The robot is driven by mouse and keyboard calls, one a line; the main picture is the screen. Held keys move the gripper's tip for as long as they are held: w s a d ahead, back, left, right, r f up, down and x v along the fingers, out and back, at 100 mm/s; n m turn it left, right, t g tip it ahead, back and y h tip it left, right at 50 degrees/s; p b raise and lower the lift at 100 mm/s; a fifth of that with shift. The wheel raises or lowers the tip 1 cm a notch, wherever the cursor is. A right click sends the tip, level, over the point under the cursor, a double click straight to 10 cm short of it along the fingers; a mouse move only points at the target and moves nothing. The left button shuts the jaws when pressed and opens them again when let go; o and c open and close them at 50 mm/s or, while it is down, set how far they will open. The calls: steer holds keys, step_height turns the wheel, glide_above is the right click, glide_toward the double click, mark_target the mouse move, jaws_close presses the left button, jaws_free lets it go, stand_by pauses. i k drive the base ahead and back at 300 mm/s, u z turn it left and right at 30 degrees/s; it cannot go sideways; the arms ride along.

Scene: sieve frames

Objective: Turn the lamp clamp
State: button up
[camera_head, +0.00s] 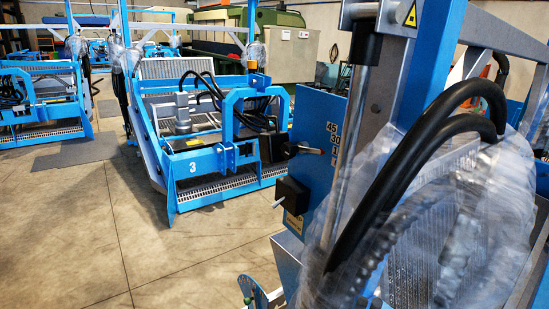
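I cannot make out a lamp or a lamp clamp for certain in this view. The nearest thing is a blue sieve frame (315,155) at the right, with printed numbers on its side plate. A black block with a lever (306,149) sits at that plate's upper left edge. A second black block with a metal pin (290,195) sits below it. Both are small, and I cannot tell if either is a clamp. My gripper is not visible.
Black hoses (410,150) and clear plastic wrap (470,225) bulge at the right. A blue machine marked 3 (205,190) stands mid-floor, with another blue machine (40,95) at far left. The concrete floor (75,230) at lower left is clear.

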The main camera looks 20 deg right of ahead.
mark_target(289, 150)
steer(key=z, duration=0.15)
steer(key=i, duration=0.95)
steer(key=u, duration=0.1)
